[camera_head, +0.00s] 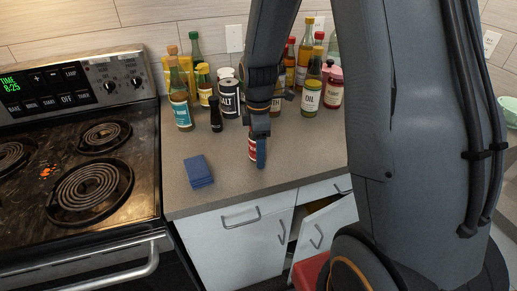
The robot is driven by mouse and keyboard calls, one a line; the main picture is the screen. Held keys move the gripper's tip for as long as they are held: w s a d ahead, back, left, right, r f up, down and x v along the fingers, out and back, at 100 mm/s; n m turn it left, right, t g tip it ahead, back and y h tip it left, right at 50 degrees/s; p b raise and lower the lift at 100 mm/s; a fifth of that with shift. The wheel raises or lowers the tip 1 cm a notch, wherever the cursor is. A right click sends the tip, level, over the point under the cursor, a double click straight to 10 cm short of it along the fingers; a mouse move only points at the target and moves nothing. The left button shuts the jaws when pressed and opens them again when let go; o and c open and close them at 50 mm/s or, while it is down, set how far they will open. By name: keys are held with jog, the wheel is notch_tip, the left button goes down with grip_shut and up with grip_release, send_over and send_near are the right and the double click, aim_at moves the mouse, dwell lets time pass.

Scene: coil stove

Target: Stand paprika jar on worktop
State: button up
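A small jar with a red label (252,147), likely the paprika jar, appears upright at the worktop's front middle. My gripper (259,148) points straight down at it. One blue-tipped finger covers the jar's right side, and the other finger is hidden. I cannot tell whether the fingers press on the jar, or whether its base touches the worktop. The grey-brown worktop (230,188) lies around and in front of it.
A blue sponge or cloth (198,171) lies left of the jar. Several bottles, including an oil bottle (311,93), and a salt tin (229,98) crowd the back. A dirty coil stove (85,160) is at left. A cupboard door (325,228) below stands ajar.

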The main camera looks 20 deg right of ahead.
notch_tip(320, 180, up, 12)
jog(key=b, duration=0.3)
jog(key=shift+r, duration=0.15)
dwell(0.4)
